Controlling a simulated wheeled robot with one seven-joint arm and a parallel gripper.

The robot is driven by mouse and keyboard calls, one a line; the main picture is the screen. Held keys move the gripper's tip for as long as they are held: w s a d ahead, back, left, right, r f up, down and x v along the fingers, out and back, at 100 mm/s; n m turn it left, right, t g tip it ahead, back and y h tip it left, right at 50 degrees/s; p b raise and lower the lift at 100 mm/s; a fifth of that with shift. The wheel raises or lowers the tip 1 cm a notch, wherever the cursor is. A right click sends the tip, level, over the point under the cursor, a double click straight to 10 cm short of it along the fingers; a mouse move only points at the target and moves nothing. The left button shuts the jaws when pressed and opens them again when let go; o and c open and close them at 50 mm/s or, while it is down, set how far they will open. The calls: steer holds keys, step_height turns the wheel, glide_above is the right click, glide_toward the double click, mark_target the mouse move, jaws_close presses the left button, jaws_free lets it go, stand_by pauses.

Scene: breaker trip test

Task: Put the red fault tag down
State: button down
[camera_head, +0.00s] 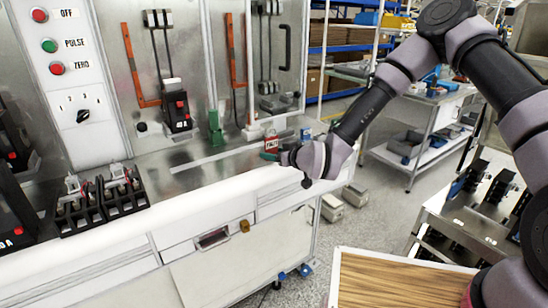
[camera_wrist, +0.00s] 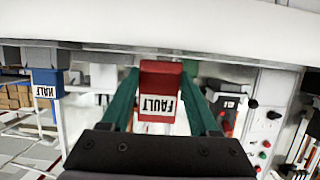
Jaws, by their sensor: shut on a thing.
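The red fault tag (camera_wrist: 160,79), with a white FAULT label, is held upright between the two green fingers of my gripper (camera_wrist: 160,95). In the head view the tag (camera_head: 271,143) shows small at the right end of the metal bench top (camera_head: 185,160). My gripper (camera_head: 270,156) is shut on it there, reaching in from the right, and is partly hidden by my wrist. I cannot tell whether the tag touches a surface. A blue tag labelled HALF (camera_wrist: 44,83) is to its left in the wrist view; in the head view this blue tag (camera_head: 306,133) is to its right.
A black breaker (camera_head: 177,108) and a green block (camera_head: 215,130) stand along the back. The middle of the bench top is mostly bare. A wooden-topped surface (camera_head: 400,282) is at lower right.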

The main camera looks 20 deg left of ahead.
steer(key=shift+f, duration=0.55)
steer(key=shift+f, duration=0.2)
steer(key=shift+c, duration=0.7)
jaws_free()
steer(key=shift+r, duration=0.1)
